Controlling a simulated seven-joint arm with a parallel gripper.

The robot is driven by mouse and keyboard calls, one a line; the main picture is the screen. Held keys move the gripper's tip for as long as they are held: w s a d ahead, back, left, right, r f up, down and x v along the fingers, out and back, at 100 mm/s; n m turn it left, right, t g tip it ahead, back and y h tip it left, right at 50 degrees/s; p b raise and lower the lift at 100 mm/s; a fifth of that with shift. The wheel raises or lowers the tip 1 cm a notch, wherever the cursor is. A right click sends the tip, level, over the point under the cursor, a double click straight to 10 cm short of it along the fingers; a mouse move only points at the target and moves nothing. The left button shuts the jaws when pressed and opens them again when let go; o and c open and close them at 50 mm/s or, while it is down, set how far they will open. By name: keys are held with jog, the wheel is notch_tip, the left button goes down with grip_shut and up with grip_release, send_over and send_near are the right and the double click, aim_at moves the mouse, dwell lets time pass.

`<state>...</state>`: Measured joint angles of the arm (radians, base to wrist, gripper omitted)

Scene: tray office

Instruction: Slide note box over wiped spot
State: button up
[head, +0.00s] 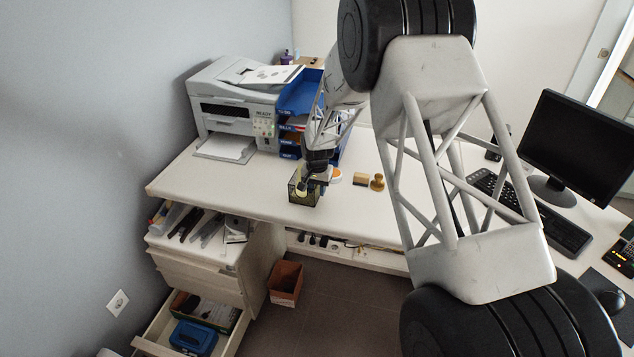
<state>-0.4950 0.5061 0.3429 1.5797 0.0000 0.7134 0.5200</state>
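The note box (303,196), a small dark see-through box with yellowish contents, stands on the white desk (235,189) close to its front edge. My gripper (308,186) is low over the desk, at the box's upper right side. It overlaps the box in this view. The fingers are small and dark, so I cannot tell whether they touch or grip the box. No wiped spot can be made out on the desk top.
An orange-and-white round item (335,174), a small wooden block (360,179) and a wooden stamp (377,182) stand right of my gripper. A printer (235,105) and blue trays (300,95) are behind. The front-left desk is clear. A monitor (580,140) and keyboard (540,215) are right.

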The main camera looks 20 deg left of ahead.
jog(key=shift+f, duration=0.7)
grip_shut()
